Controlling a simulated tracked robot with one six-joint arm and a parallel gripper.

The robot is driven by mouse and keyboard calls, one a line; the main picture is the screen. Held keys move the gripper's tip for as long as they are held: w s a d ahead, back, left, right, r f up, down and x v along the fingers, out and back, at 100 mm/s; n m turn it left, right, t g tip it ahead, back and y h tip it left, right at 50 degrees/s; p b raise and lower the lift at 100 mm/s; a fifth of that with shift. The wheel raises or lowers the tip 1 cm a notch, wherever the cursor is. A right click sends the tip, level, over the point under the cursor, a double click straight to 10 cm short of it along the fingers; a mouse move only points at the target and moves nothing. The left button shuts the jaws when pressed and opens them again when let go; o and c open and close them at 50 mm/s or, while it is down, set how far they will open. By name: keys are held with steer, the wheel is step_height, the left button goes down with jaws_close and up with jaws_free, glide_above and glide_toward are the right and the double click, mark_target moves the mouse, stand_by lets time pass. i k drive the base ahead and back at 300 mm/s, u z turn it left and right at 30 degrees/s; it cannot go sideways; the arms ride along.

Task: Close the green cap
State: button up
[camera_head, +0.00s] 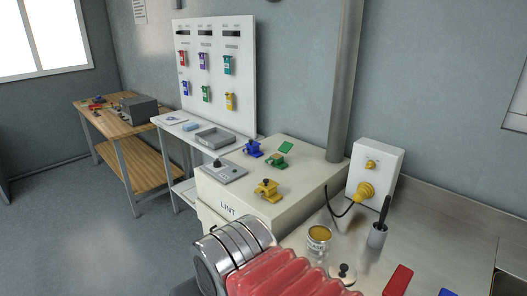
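The green cap (286,147) is a small flat flap. It stands raised and tilted above the back of its green socket body (276,161), so it is open. The socket sits on top of the cream cabinet marked LINT (232,187), near the middle of the view. The hinge is too small to make out. My gripper is not in view. A red ribbed part with metal rings fills the bottom middle and hides the front of the cabinet.
A blue socket (253,148) sits left of the green one, and a yellow socket (267,190) sits in front. A pipe (346,80) rises behind. A yellow plug with cable (364,192) is at right.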

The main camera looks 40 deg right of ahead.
mark_target(285, 147)
steer(key=u, duration=0.35)
steer(key=i, duration=2.85)
steer(key=z, duration=0.9)
steer(key=i, duration=0.6)
steer(key=z, duration=0.55)
steer(key=i, duration=0.45)
steer(key=z, duration=0.3)
